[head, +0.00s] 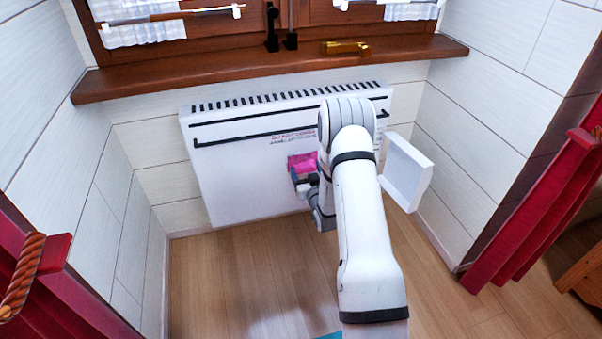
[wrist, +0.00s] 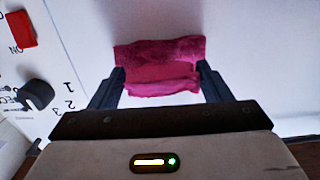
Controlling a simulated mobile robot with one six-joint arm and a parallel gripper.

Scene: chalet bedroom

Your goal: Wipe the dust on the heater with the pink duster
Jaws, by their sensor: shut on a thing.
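The heater (head: 235,165) is a white wall panel with a slotted top, under the window sill. My gripper (head: 301,176) is in front of its face, and my arm hides part of its right side. The gripper is shut on the pink duster (head: 302,162). In the wrist view, the duster (wrist: 160,68) spans between the two fingers of my gripper (wrist: 162,88), close to the white heater surface (wrist: 255,50). I cannot tell whether it touches. I see no clear dust on the visible part of the heater.
A wooden sill (head: 270,68) juts out above the heater. A white box-like panel (head: 407,170) sticks out at its right. In the wrist view, a red switch (wrist: 20,30) and a black knob (wrist: 37,94) are at the left. Red curtains (head: 545,215) hang at both sides.

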